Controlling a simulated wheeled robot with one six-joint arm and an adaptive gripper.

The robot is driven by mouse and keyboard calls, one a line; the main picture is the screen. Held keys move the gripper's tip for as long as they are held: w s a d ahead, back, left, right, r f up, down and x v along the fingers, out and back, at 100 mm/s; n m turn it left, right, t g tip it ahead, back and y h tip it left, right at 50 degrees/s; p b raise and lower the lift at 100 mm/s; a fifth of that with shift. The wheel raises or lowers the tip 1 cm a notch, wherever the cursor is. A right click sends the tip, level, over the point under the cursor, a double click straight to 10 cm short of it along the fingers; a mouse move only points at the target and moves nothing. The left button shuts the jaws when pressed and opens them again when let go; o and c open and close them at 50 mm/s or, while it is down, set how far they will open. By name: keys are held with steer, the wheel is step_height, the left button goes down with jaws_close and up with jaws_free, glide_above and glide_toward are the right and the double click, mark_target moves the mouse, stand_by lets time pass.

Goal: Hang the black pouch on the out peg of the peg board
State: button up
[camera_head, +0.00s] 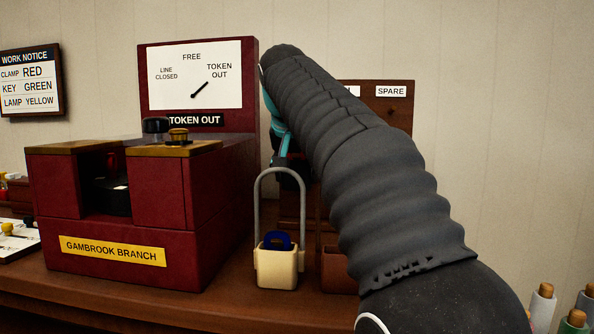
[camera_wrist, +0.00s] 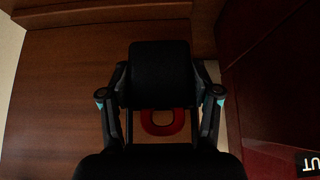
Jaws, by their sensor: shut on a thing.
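In the wrist view a black block, which looks like the black pouch (camera_wrist: 160,72), sits between the fingers of my gripper (camera_wrist: 160,100), with a red ring-shaped piece (camera_wrist: 165,130) beside it. My gripper is shut on the pouch. In the head view my gripper (camera_head: 285,150) is largely hidden behind my arm, with the dark pouch (camera_head: 293,175) partly showing below it, in front of the peg board.
A cream pouch (camera_head: 277,268) with a grey loop and a blue piece stands on the table. A brown object (camera_head: 337,272) is partly hidden beside it. The red cabinet (camera_head: 140,235) stands close on the left, its dial pointing to TOKEN OUT. Spools (camera_head: 542,305) are at right.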

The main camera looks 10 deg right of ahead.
stand_by(0.4)
steer(key=o, duration=1.1)
steer(key=shift+o, duration=0.6)
steer(key=shift+s, duration=0.1)
steer(key=shift+s+a+b, duration=0.3)
steer(key=shift+s+a, duration=0.1)
steer(key=shift+s, duration=0.55)
steer(key=shift+s+a+b, duration=0.3)
steer(key=shift+s+a, duration=0.15)
steer(key=shift+s, duration=0.55)
steer(key=shift+s+a+b, duration=0.3)
steer(key=shift+s+a, duration=0.1)
steer(key=shift+s, duration=0.55)
step_height(320, 180, up, 13)
steer(key=s+a+p, duration=0.1)
steer(key=s+p, duration=0.1)
steer(key=p, duration=0.4)
steer(key=shift+s+p, duration=0.35)
steer(key=shift+s, duration=0.05)
